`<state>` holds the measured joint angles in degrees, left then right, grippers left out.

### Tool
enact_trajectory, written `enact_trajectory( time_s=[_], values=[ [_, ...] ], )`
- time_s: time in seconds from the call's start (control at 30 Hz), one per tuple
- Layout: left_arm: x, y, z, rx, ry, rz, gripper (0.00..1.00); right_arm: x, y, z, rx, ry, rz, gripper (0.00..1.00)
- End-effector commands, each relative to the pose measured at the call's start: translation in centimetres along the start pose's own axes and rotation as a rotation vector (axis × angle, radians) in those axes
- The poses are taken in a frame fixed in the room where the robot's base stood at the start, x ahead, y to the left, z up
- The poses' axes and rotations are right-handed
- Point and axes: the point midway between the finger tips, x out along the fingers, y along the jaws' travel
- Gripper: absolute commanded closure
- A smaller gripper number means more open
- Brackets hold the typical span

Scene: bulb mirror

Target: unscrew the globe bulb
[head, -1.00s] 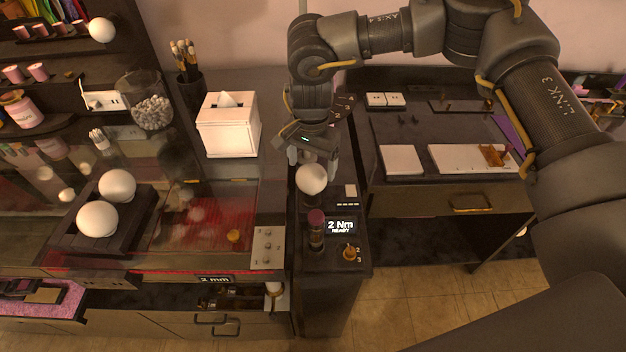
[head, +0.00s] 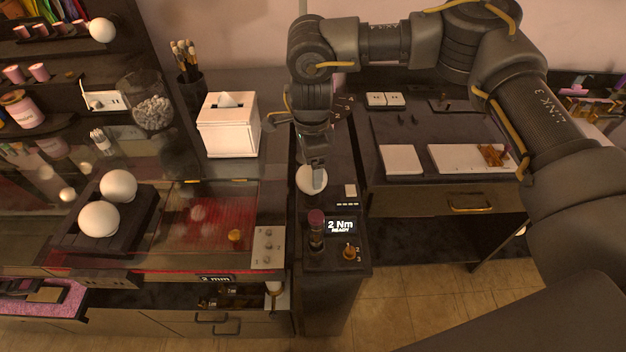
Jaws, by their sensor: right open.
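A white globe bulb (head: 305,184) sits on the narrow dark stand (head: 335,285) in the middle of the view. My right gripper (head: 315,178) reaches down over it from above, open, with its jaw seen edge-on. One finger passes in front of the bulb; the other finger is hidden behind, and I cannot tell whether either touches. The bulb's base and socket are hidden. A display (head: 341,226) on the stand reads "2 Nm READY". My left gripper is not in view.
Two more white globes (head: 118,186) (head: 99,219) rest in a dark tray at left. A white globe (head: 102,30) is on the upper left frame. A tissue box (head: 228,128) stands left of the gripper. A dark-red-topped knob (head: 316,219) rises in front of the bulb.

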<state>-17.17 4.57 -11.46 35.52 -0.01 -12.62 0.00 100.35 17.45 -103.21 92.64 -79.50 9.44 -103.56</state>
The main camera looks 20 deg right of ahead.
Motion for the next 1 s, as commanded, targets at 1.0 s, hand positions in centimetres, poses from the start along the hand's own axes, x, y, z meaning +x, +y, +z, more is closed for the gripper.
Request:
enact_trajectory(
  time_s=[1.0],
  values=[
    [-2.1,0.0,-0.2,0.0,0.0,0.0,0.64,-0.2,0.0,0.0,0.756,-0.001,0.0,0.2]
  ],
)
